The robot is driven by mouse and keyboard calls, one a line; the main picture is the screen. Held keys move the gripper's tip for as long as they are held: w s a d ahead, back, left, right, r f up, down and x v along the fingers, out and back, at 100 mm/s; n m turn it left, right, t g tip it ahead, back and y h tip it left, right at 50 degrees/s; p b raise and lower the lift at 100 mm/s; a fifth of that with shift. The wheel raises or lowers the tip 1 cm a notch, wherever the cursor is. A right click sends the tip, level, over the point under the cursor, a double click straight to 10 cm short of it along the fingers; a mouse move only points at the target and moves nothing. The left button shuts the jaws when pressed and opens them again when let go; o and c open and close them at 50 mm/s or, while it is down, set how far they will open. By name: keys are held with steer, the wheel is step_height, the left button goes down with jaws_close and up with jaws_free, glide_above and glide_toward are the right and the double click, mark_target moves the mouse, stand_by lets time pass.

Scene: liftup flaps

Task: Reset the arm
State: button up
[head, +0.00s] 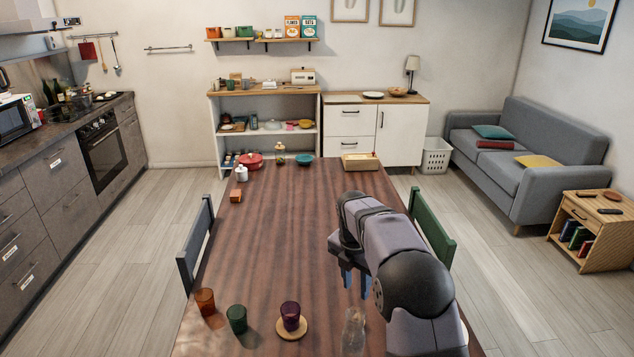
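My arm reaches in from the lower right over the dark wooden table (285,225). My gripper (355,285) points down above the right part of the table, with two blue fingers apart and nothing seen between them. Part of the gripper is hidden behind my own arm links. A clear glass (353,332) stands on the table just in front of the gripper, close to my arm. I cannot tell the gripper's exact height above the table.
An orange glass (205,301), a green glass (237,319) and a purple glass (290,315) on a round coaster (284,333) stand at the near left. A red pot (250,161) and a box (360,162) are at the far end. The table's middle is clear. Chairs flank it.

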steer(key=s+a+r+m, duration=0.2)
steer(key=s+r+m, duration=0.5)
steer(key=s, duration=0.3)
steer(key=s+d+f+m+p, duration=0.1)
steer(key=s+f+m, duration=0.2)
steer(key=s+m, duration=0.7)
steer(key=s+d+f+m+g+y+p, duration=0.1)
steer(key=s+f+m, duration=0.3)
steer(key=s+m, duration=0.5)
steer(key=s, duration=0.3)
steer(key=shift+s+f+m, duration=0.3)
steer(key=shift+s+m, duration=0.1)
